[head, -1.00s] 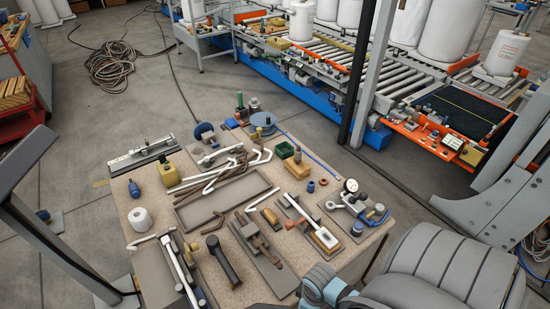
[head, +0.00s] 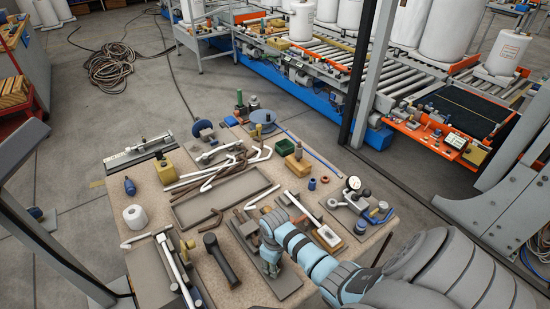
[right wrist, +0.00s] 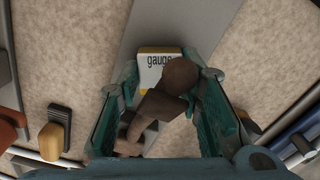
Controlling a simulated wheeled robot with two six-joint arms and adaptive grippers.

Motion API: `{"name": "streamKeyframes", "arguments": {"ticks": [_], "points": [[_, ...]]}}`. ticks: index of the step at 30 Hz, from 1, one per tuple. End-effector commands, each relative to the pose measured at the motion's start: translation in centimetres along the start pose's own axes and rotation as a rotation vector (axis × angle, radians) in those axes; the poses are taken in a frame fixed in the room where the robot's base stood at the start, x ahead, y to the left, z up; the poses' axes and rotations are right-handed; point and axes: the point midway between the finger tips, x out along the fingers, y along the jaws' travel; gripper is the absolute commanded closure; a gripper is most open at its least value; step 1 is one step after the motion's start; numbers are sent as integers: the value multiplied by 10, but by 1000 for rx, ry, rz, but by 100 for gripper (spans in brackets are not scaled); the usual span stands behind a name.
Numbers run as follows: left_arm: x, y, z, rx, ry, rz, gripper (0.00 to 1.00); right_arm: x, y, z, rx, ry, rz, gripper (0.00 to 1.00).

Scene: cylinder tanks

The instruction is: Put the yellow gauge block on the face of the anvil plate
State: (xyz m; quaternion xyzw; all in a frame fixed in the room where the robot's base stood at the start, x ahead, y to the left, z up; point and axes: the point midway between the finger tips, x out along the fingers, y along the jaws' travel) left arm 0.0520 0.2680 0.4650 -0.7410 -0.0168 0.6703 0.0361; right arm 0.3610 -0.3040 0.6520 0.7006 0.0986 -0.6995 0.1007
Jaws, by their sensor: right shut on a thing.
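My right gripper (head: 270,268) is low over the long grey plate (head: 284,285), which looks like the anvil plate. In the right wrist view the yellow gauge block (right wrist: 158,62) shows a white face with the word "gauge" and a yellow edge. It sits between the teal fingertips of the gripper (right wrist: 163,82), which is shut on it. The grey plate (right wrist: 205,28) lies behind it; I cannot tell whether they touch. A brown fitting (right wrist: 178,78) rises between the fingers and covers part of the block. My left gripper is not in view.
A white-barred fixture with a pale block (head: 327,236) stands just right of the gripper. A dark-handled tool (head: 220,260) lies to its left. The bench is crowded, with a gauge stand (head: 353,190) at right.

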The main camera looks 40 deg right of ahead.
Motion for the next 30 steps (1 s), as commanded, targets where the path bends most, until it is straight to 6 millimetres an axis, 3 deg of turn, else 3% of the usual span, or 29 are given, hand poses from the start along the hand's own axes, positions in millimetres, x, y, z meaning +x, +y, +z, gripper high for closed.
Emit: {"name": "streamKeyframes", "arguments": {"ticks": [9,10,13,23,26,30], "points": [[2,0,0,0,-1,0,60,5,-1,2,0,-3,-1,98],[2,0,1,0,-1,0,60,4,-1,2,0,-2,-1,64],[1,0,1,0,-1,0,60,4,-1,2,0,-2,-1,48],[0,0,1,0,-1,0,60,2,-1,2,0,-2,-1,47],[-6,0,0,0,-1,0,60,-8,-1,2,-1,0,0,47],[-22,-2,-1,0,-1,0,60,-39,0,1,-1,1,0,47]]}}
